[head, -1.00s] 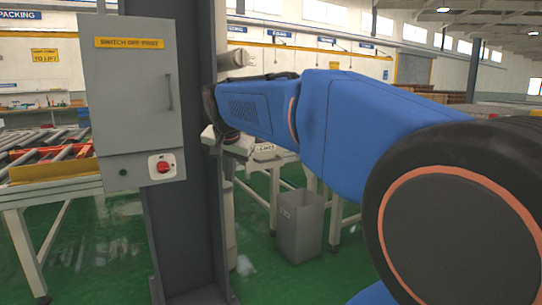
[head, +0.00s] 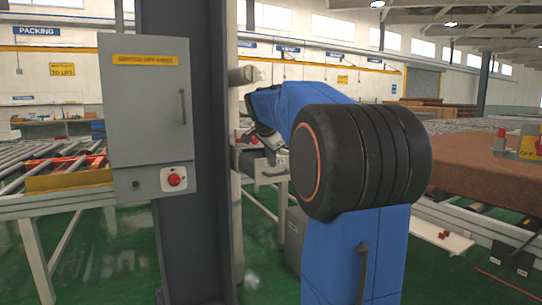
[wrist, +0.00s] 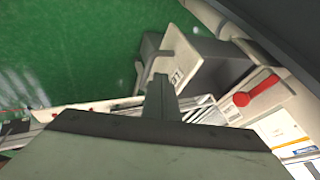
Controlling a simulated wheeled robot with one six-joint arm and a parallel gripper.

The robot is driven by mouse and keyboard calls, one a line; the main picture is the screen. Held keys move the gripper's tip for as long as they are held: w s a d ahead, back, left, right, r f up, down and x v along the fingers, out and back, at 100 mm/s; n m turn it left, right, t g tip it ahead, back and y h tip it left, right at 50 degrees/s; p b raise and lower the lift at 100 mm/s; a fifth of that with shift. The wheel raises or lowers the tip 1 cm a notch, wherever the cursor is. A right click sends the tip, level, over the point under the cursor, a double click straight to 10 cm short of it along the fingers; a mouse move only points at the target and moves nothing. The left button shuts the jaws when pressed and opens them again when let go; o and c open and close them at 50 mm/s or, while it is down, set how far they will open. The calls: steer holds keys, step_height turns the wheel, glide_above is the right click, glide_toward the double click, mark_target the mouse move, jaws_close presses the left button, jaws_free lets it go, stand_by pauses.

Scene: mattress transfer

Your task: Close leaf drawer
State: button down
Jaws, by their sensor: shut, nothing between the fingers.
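In the wrist view my gripper (wrist: 160,85) shows as a narrow grey finger shape pointing up from the wide pale wrist body. It is shut with nothing in it.
A dark column (head: 190,230) with a switch box (head: 148,120) stands close on the left. A brown mattress (head: 465,180) lies right.

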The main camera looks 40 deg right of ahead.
steer(key=shift+x, duration=2.35)
steer(key=w+d, duration=0.1)
steer(key=w, duration=0.4)
steer(key=w+d, duration=0.1)
steer(key=w, duration=0.5)
steer(key=w+d, duration=0.2)
steer(key=w, duration=0.4)
steer(key=shift+w+d, duration=0.1)
steer(key=shift+w, duration=0.1)
steer(key=shift+w+d+r, duration=0.1)
steer(key=shift+w, duration=0.55)
steer(key=shift+r, duration=0.15)
